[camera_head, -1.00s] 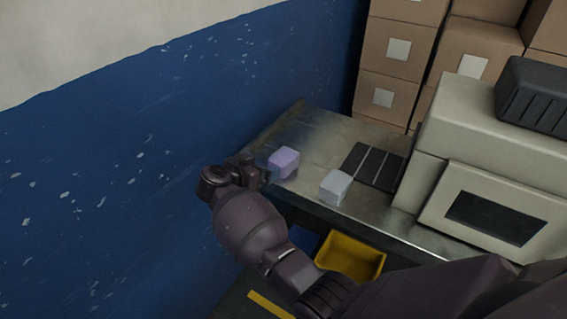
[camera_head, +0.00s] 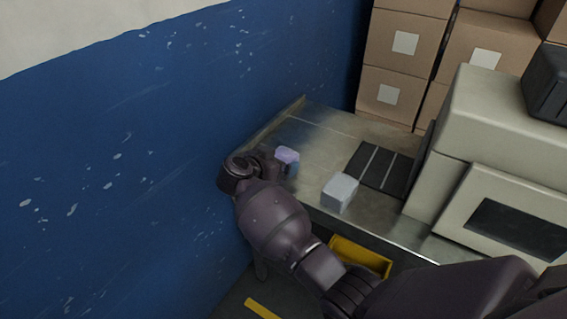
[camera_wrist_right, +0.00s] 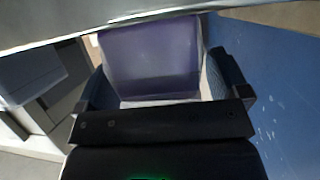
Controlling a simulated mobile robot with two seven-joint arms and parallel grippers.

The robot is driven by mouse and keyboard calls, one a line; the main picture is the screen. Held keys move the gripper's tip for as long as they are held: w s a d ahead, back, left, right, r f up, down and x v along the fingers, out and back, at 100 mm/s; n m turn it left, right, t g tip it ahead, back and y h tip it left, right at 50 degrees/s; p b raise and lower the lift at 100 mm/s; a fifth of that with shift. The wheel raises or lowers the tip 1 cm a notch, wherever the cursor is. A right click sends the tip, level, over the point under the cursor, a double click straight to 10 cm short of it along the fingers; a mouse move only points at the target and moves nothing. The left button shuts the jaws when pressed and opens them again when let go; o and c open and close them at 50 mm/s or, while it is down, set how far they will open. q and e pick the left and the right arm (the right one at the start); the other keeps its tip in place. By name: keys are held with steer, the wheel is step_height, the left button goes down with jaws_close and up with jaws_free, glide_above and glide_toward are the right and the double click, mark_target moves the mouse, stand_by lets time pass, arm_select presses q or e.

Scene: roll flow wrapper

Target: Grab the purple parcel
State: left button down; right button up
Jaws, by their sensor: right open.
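The purple parcel (camera_head: 288,155) lies on the metal table at its left end, partly hidden by my right gripper (camera_head: 279,166). In the right wrist view the purple parcel (camera_wrist_right: 152,58) sits between the two fingers of my right gripper (camera_wrist_right: 160,82), one finger on each side. The fingers are open around it. I cannot tell whether either finger touches it. My left gripper is not in view.
A pale grey parcel (camera_head: 340,192) lies to the right on the metal table (camera_head: 325,130). A beige machine (camera_head: 480,125) stands further right. Cardboard boxes (camera_head: 403,70) are stacked behind. A blue wall (camera_head: 130,150) is close on the left. A yellow bin (camera_head: 360,257) is below.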

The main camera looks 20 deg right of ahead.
steer(key=shift+w+d+f, duration=0.25)
steer(key=shift+d, duration=0.15)
steer(key=shift+s+a+r, duration=0.1)
steer(key=shift+r, duration=0.1)
steer(key=shift+c, duration=0.4)
steer(key=c, duration=1)
steer(key=shift+c, duration=0.2)
